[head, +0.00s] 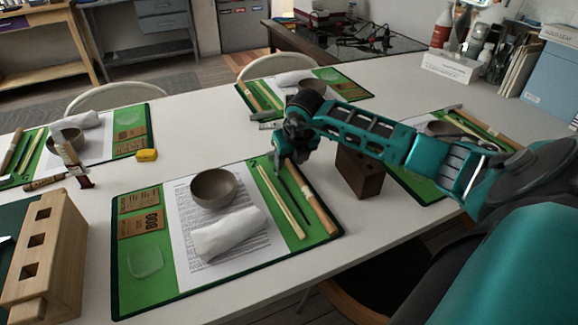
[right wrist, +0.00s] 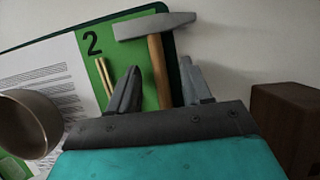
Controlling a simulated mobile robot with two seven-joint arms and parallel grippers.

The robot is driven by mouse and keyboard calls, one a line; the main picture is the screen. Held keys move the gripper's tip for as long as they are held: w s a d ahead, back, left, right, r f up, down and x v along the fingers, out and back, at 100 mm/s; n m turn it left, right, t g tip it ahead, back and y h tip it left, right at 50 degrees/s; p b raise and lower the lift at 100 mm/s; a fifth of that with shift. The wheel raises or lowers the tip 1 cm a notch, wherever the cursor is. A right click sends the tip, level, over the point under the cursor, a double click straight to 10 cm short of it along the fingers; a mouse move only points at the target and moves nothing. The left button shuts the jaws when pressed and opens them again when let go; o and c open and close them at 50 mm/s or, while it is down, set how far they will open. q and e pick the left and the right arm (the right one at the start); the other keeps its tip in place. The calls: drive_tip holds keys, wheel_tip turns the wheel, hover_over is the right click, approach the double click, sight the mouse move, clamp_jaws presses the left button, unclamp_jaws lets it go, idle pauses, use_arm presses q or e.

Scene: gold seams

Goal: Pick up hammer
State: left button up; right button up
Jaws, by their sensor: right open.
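The hammer has a wooden handle (head: 318,207) and lies on the right side of the near green mat in the head view. Its head is hidden there by my right gripper (head: 283,154). In the right wrist view the grey steel hammer head (right wrist: 155,25) shows whole, and the handle (right wrist: 159,70) runs down between the two fingers of my right gripper (right wrist: 160,80). The fingers are apart and do not visibly touch the handle; I cannot tell how far above it they are. My left gripper is not in view.
The near mat (head: 128,273) also holds a bowl (head: 214,187), a white cloth (head: 229,232) and thin sticks (head: 281,207) left of the hammer. A dark wooden block (head: 357,175) stands right of my gripper. A slotted wooden block (head: 48,255) stands at left.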

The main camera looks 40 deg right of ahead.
drive_tip(key=shift+c, duration=0.4)
clamp_jaws()
idle(0.4)
